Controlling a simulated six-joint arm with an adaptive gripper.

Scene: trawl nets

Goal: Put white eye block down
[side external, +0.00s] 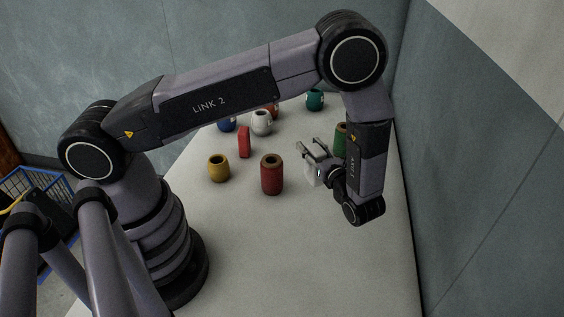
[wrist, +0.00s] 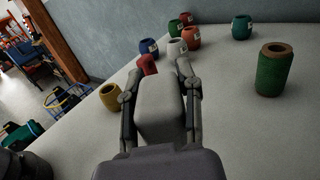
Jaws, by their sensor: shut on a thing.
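My gripper (side external: 317,150) is shut on a pale, white-grey block, the white eye block (side external: 309,175). In the wrist view the block (wrist: 160,105) fills the space between the two fingers, and its near end is hidden by my gripper's body. In the side view the block is small and partly hidden by the gripper. I cannot tell whether its underside touches the white table (side external: 300,245) or hangs just above it.
A red cylinder (side external: 271,175) stands left of my gripper, and a green cylinder (side external: 340,137) stands behind it. A yellow pot (side external: 219,168), red block (side external: 244,142), white pot (side external: 262,123) and teal pot (side external: 315,99) stand farther off. The table's front is clear.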

